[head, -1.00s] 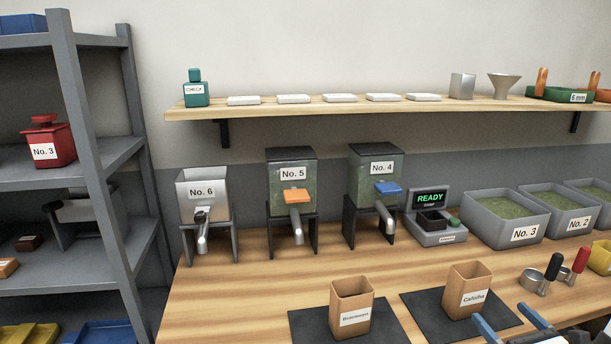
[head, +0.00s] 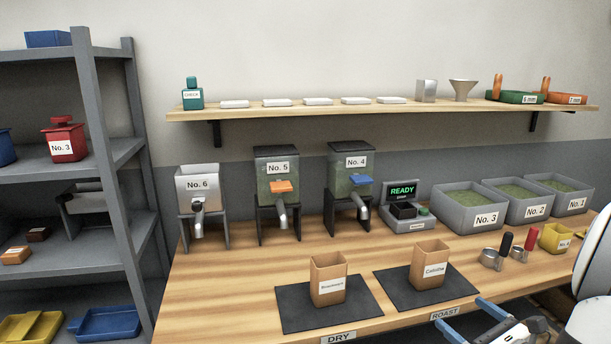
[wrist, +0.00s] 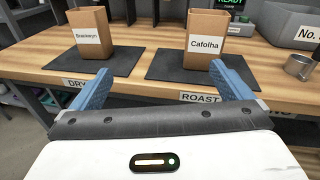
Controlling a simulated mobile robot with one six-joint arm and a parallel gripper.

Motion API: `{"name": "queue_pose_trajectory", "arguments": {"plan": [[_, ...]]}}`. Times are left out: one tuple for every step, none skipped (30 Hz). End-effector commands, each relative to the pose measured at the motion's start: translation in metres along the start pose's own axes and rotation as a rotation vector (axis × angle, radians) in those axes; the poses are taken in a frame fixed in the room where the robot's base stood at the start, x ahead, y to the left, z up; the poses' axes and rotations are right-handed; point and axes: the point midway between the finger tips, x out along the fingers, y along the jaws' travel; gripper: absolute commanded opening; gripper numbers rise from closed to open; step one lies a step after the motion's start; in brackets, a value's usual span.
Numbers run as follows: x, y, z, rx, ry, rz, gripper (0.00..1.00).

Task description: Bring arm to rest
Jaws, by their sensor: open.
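My gripper (head: 466,319) is open and empty at the front edge of the bench in the head view, near the "ROAST" label. In the wrist view its two blue fingers (wrist: 164,88) stand wide apart with nothing between them. Beyond them, a brown box labelled "Cafolha" (head: 430,265) stands upright on a dark mat (head: 399,290). It also shows in the wrist view (wrist: 206,42). A second brown box (head: 328,279), its label hard to read in the head view, stands on another dark mat (head: 297,313).
The wooden bench (head: 220,285) carries dispensers No. 6 (head: 199,197), No. 5 (head: 280,167) and No. 4 (head: 352,182), a scale reading READY (head: 407,208), bins of green beans (head: 475,207) and scoops (head: 497,255). A grey shelf rack (head: 100,170) stands at left. The bench's left front is clear.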

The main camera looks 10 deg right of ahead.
Motion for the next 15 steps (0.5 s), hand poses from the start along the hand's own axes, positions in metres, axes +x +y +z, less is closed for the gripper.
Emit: {"name": "queue_pose_trajectory", "arguments": {"plan": [[0.007, 0.012, 0.006, -0.027, 0.012, 0.046, 0.99], [0.010, 0.019, 0.008, -0.043, 0.021, 0.077, 0.99], [0.015, 0.030, 0.011, -0.069, 0.033, 0.120, 0.99], [0.019, 0.038, 0.013, -0.088, 0.044, 0.154, 0.99], [0.022, 0.048, 0.015, -0.110, 0.054, 0.191, 0.99], [0.026, 0.061, 0.018, -0.141, 0.068, 0.242, 0.99], [0.029, 0.071, 0.020, -0.165, 0.080, 0.282, 0.99], [0.032, 0.082, 0.022, -0.194, 0.092, 0.325, 0.99], [0.035, 0.097, 0.025, -0.236, 0.108, 0.386, 0.99], [0.037, 0.109, 0.027, -0.270, 0.121, 0.435, 0.99], [0.038, 0.122, 0.029, -0.308, 0.135, 0.487, 0.99], [0.039, 0.141, 0.032, -0.367, 0.153, 0.565, 0.99], [0.039, 0.156, 0.034, -0.419, 0.169, 0.628, 0.99], [0.038, 0.172, 0.036, -0.478, 0.183, 0.697, 0.99], [0.035, 0.193, 0.038, -0.563, 0.205, 0.793, 0.99]]}}
